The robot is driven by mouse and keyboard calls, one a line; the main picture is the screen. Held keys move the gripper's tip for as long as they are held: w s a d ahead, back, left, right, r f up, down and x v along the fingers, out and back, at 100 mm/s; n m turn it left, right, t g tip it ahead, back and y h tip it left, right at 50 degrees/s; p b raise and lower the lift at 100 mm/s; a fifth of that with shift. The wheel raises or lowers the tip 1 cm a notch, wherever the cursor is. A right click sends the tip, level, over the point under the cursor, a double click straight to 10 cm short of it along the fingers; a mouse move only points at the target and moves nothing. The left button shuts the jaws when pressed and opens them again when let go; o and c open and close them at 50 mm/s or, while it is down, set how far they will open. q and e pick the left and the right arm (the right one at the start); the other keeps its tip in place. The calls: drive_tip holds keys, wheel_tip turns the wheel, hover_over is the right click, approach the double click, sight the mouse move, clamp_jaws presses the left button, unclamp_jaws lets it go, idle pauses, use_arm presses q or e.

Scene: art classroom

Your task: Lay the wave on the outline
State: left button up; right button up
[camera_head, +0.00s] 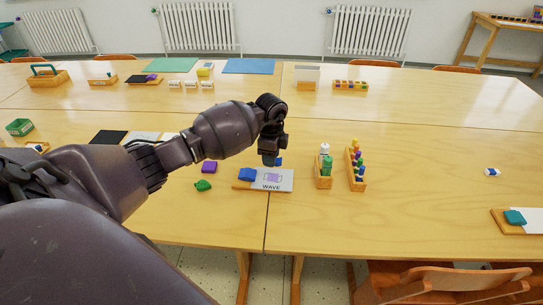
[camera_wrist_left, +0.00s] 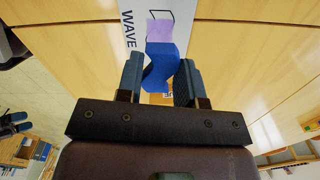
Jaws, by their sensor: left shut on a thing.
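A card marked WAVE (camera_head: 285,184) lies on the near table, with a purple shape and a thin outline printed on it. A blue block (camera_head: 247,175) sits at its left end on a wooden base. My left gripper (camera_head: 270,159) is over the card's far edge, shut on the blue wave (camera_wrist_left: 160,68). In the head view the wave is mostly hidden behind the fingers. In the left wrist view it covers part of the purple print (camera_wrist_left: 159,29); whether it touches the card cannot be told. My right gripper (camera_wrist_left: 14,123) shows small at the left wrist view's edge, its fingers apart.
A purple block (camera_head: 209,167) and a green piece (camera_head: 203,186) lie left of the card. Two wooden racks with coloured pegs (camera_head: 356,169) stand to its right. Another card with a teal block (camera_head: 515,218) is at far right.

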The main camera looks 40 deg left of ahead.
sight(271, 178)
use_arm(q)
drive_tip(key=shift+f, duration=0.5)
wheel_tip(271, 178, down, 2)
drive_tip(key=shift+f+b, duration=0.1)
drive_tip(key=shift+b, duration=0.85)
drive_tip(key=shift+f+b, duration=0.45)
drive_tip(key=shift+f, duration=1)
